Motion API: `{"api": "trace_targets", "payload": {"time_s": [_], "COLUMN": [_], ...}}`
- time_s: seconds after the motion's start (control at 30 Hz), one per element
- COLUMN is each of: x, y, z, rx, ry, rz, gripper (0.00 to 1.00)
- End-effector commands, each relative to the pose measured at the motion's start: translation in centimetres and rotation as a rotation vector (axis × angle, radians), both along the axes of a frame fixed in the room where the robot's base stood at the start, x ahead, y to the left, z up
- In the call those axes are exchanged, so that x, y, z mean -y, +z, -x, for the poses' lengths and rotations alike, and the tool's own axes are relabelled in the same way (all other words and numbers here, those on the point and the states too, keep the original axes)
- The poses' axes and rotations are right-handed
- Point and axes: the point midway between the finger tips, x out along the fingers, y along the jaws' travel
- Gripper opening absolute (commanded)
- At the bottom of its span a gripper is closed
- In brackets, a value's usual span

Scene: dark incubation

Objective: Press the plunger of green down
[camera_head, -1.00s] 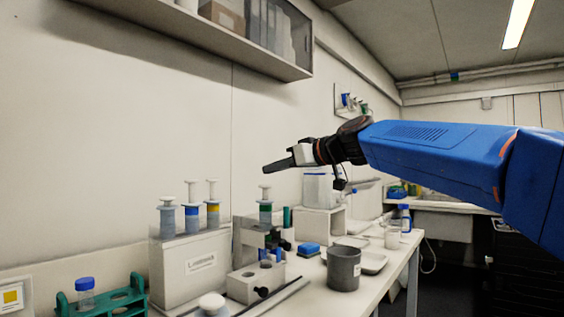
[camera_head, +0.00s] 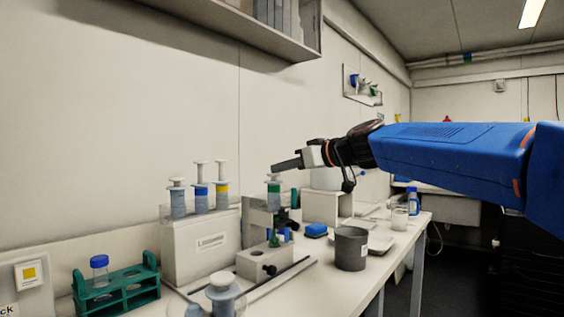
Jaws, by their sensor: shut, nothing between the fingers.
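The green-banded syringe (camera_head: 273,194) stands upright in a grey stand, its white plunger top raised above the barrel. My gripper (camera_head: 275,166) is shut and empty, pointing left, with its dark fingertips just above that plunger top in the picture. A small gap seems to show between them. I cannot tell from this one view whether the fingertips are at the same depth as the plunger.
A dark grey cup (camera_head: 350,250) and a green rack (camera_head: 118,290) are on the bench. A shelf hangs above.

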Motion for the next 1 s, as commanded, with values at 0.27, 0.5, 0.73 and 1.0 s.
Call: {"api": "trace_targets", "payload": {"time_s": [0.27, 0.5, 0.73, 1.0], "x": [0.0, 0.0, 1.4, 5.0], "y": [-0.1, 1.9, 4.5, 5.6], "z": [-0.1, 0.3, 1.8, 4.6], "rx": [-0.003, 0.002, 0.002, 0.001], "ry": [0.001, 0.000, -0.005, -0.005], "rz": [0.002, 0.001, 0.000, -0.001], "gripper": [0.00, 0.00, 0.00, 0.00]}}
